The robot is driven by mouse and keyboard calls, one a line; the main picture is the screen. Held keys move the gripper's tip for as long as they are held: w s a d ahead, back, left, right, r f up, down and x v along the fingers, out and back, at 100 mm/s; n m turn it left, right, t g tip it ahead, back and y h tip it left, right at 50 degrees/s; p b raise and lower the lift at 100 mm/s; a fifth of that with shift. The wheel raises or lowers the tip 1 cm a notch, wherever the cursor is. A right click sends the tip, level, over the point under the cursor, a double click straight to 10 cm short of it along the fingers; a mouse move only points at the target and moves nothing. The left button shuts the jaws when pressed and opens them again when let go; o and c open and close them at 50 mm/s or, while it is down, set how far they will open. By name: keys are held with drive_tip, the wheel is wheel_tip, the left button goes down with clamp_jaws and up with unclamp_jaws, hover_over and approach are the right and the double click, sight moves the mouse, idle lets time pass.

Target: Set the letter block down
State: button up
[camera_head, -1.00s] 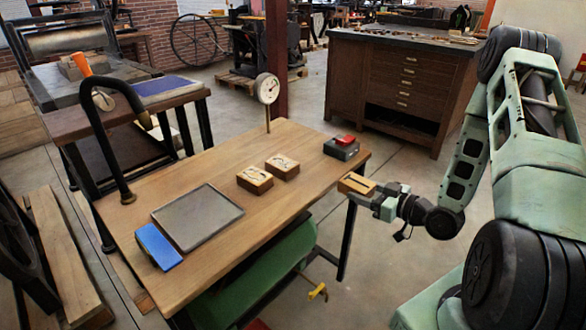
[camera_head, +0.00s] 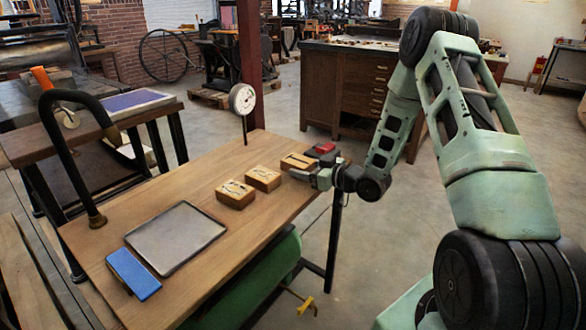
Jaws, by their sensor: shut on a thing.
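My gripper (camera_head: 308,174) comes in from the right over the table's right part. It is shut on a wooden letter block (camera_head: 298,161), which has a dark mark on its top face. Two similar wooden letter blocks, one nearer (camera_head: 235,194) and one in the middle (camera_head: 263,179), stand on the wooden table (camera_head: 160,205). The held block is just right of the middle block, roughly in line with both. I cannot tell whether its underside touches the table.
A dark block (camera_head: 328,159) with a red piece (camera_head: 323,148) on it sits just behind my gripper. A metal tray (camera_head: 176,237) and a blue block (camera_head: 133,274) lie at the front left. A dial gauge (camera_head: 243,99) stands at the back edge. Bare tabletop lies between tray and blocks.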

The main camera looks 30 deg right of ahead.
sight(293, 167)
drive_tip(key=x, duration=0.4)
drive_tip(key=shift+w+a+r, duration=0.15)
drive_tip(key=shift+w+r, duration=0.1)
drive_tip(key=shift+r, duration=0.05)
drive_tip(key=shift+f, duration=0.75)
drive_tip(key=shift+f, duration=0.15)
drive_tip(key=o, duration=1.1)
drive_tip(key=shift+s, duration=0.1)
